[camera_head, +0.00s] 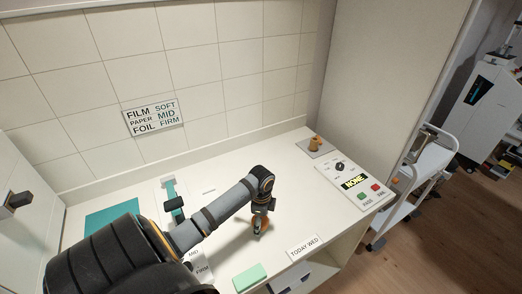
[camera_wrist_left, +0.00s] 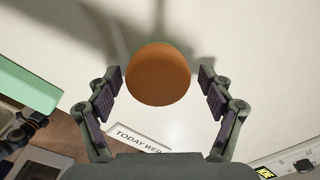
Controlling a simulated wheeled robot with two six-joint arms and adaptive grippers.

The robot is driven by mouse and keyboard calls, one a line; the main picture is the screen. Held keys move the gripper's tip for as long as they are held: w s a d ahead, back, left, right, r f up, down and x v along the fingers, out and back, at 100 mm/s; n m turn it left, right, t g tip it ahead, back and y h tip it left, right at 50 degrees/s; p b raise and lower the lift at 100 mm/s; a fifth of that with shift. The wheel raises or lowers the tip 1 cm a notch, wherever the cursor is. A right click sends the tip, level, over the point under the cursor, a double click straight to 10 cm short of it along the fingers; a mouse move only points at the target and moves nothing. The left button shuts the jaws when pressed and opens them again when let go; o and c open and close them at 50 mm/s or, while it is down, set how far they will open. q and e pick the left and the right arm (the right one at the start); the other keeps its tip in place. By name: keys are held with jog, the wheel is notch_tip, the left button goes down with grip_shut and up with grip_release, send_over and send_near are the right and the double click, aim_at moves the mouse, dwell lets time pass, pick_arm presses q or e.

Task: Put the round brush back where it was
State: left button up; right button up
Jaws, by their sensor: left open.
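A round orange-brown thing, which looks like the top of the round brush (camera_wrist_left: 158,75), is between the fingers of my left gripper in the left wrist view. It also shows on the white counter in the head view (camera_head: 259,226), partly hidden by the gripper. My left gripper (camera_wrist_left: 162,84) is open, one finger on each side of the round top, with gaps visible on both sides. In the head view the left gripper (camera_head: 261,213) points down at the counter. Any bristles are hidden.
A small brown piece (camera_head: 315,142) stands on a grey pad at the back right. A control panel (camera_head: 352,182) reads NONE. A mint-green block (camera_head: 250,277) lies at the front, near a TODAY WED label (camera_head: 303,246). A teal tool (camera_head: 172,197) and teal sheet (camera_head: 112,216) are left.

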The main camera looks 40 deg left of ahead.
pick_arm(q)
jog(key=shift+r, duration=0.1)
jog(key=shift+a+r, duration=0.1)
jog(key=shift+r, duration=0.3)
notch_tip(320, 180, up, 11)
jog(key=b, duration=0.2)
jog(key=shift+r, duration=0.15)
pick_arm(e)
jog(key=shift+w+f, duration=0.2)
jog(key=shift+f, duration=0.3)
jog(key=shift+w+f, duration=0.15)
jog(key=shift+f, duration=0.35)
jog(key=shift+d, duration=0.1)
